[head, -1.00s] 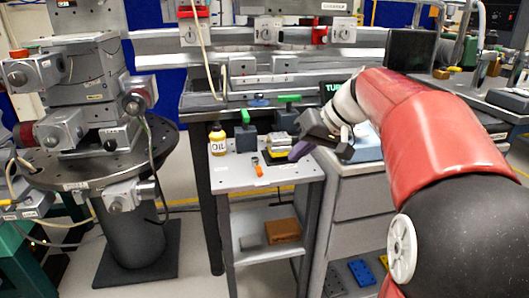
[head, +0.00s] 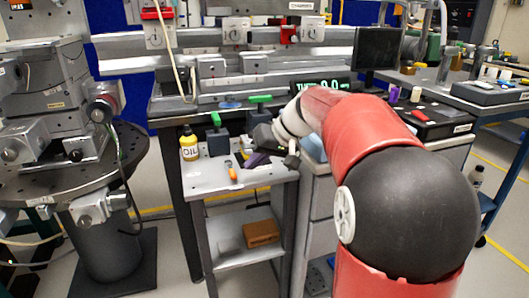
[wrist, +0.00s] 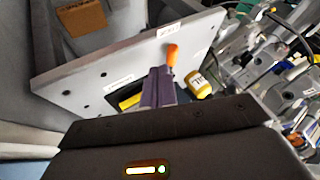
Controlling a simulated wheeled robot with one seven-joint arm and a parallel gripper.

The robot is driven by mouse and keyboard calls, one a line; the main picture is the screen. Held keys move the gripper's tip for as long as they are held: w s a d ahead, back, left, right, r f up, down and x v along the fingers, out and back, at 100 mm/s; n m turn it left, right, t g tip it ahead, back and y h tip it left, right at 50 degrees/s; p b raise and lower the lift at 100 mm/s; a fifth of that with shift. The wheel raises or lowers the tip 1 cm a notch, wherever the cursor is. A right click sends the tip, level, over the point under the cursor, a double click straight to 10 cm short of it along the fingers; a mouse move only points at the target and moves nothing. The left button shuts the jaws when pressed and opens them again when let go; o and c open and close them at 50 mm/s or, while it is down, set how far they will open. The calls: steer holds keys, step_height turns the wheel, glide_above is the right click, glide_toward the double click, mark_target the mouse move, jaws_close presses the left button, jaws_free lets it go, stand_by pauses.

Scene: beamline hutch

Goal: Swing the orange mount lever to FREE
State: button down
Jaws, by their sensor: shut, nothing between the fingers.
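An orange handle (head: 232,173) lies on the grey top of the small stand (head: 205,187). It also shows in the wrist view (wrist: 172,54), just beyond my fingertips. I take it for the orange lever, but it is too small to tell its pivot or its setting. My gripper (head: 254,159) is shut and empty over the stand, to the right of the orange handle. A yellow block (wrist: 130,101) is partly hidden behind the fingers.
A yellow oil bottle (head: 189,143) stands at the stand's back left. Green-topped dark blocks (head: 217,138) stand behind the handle. A brown box (head: 262,233) sits on the lower shelf. A round metal table (head: 60,180) with instruments is at left. The stand's front left is clear.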

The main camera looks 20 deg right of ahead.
mark_target(248, 179)
steer(key=shift+x, duration=1.6)
